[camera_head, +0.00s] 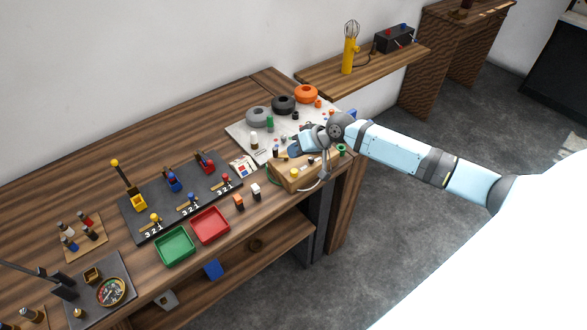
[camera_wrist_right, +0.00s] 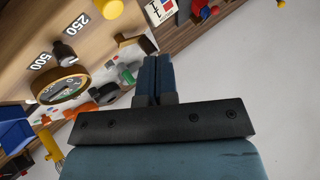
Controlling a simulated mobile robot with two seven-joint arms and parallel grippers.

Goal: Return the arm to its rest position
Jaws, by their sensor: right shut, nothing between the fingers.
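My right arm (camera_head: 400,153) reaches in from the right over the far right end of the wooden workbench (camera_head: 150,135). My right gripper (camera_head: 293,152) is above or beside a wooden box with coloured knobs (camera_head: 297,179); the exact gap cannot be told. In the right wrist view its two blue fingers (camera_wrist_right: 157,60) are together with nothing between them. My left gripper is in neither view.
A pale board with grey, black and orange rings (camera_head: 306,94) lies behind the hand. A black lever panel (camera_head: 180,200), a green tray (camera_head: 175,246) and a red tray (camera_head: 210,225) stand left of it. A shelf (camera_head: 375,72) holds a yellow lamp (camera_head: 349,52). Floor right of the bench is clear.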

